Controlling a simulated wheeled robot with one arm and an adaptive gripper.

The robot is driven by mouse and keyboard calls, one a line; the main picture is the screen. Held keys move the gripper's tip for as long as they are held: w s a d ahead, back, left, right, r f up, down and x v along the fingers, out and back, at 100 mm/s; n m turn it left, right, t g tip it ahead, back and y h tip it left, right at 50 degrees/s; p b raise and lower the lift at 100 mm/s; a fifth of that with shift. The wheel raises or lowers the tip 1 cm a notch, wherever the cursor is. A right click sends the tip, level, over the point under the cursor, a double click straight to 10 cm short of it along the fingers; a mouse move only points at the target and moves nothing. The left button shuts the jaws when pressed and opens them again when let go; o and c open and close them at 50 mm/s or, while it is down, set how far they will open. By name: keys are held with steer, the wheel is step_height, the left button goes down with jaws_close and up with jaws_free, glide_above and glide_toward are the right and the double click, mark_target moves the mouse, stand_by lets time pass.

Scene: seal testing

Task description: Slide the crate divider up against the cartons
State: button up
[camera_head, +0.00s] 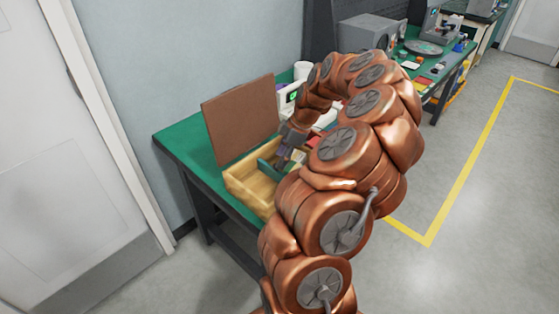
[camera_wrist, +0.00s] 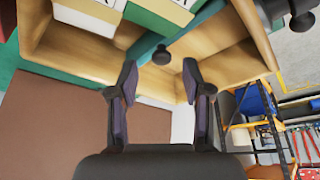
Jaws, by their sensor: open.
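The wooden crate (camera_head: 237,188) stands open on the green bench; its wooden wall and floor (camera_wrist: 222,60) also show in the wrist view. The teal divider (camera_head: 267,169) crosses it, and in the wrist view the divider (camera_wrist: 142,48) runs diagonally with a dark round knob (camera_wrist: 162,55). Cartons (camera_wrist: 92,13) with white and green faces lie on one side of the divider, with a narrow strip of crate floor seemingly between. My gripper (camera_wrist: 160,80) is open, its fingers apart just short of the knob. In the head view my gripper (camera_head: 285,153) is over the crate and partly hides it.
A brown board (camera_head: 240,120) stands upright behind the crate, close to my gripper. The green bench (camera_head: 180,140) has bare room at its left end. Further right, a second bench (camera_head: 445,72) carries equipment. A yellow line (camera_head: 470,165) marks the floor.

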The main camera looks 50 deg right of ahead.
steer(key=v, duration=0.9)
steer(key=shift+r, duration=0.4)
steer(key=w+a+r+g, duration=0.1)
steer(key=w+a+r, duration=0.15)
steer(key=a, duration=0.55)
steer(key=w+a+r, duration=0.1)
steer(key=a+r, duration=0.3)
steer(key=a, duration=0.4)
steer(key=s+a+m+g, duration=0.15)
steer(key=s+a, duration=0.25)
steer(key=a, duration=0.8)
steer(key=s+a+f+m+g+h, duration=0.1)
steer(key=s+a+f+m, duration=0.1)
steer(key=s, duration=0.4)
steer(key=s+a+f+m+h, duration=0.1)
steer(key=s+a+f+m, duration=0.1)
steer(key=s, duration=0.5)
steer(key=s+a+f+m+g+h, duration=0.1)
steer(key=s+a+f+m, duration=0.1)
steer(key=s+a, duration=0.3)
steer(key=shift+s+a+f+m+g, duration=0.2)
steer(key=shift+s+m+g, duration=0.15)
steer(key=shift+s+m, duration=0.45)
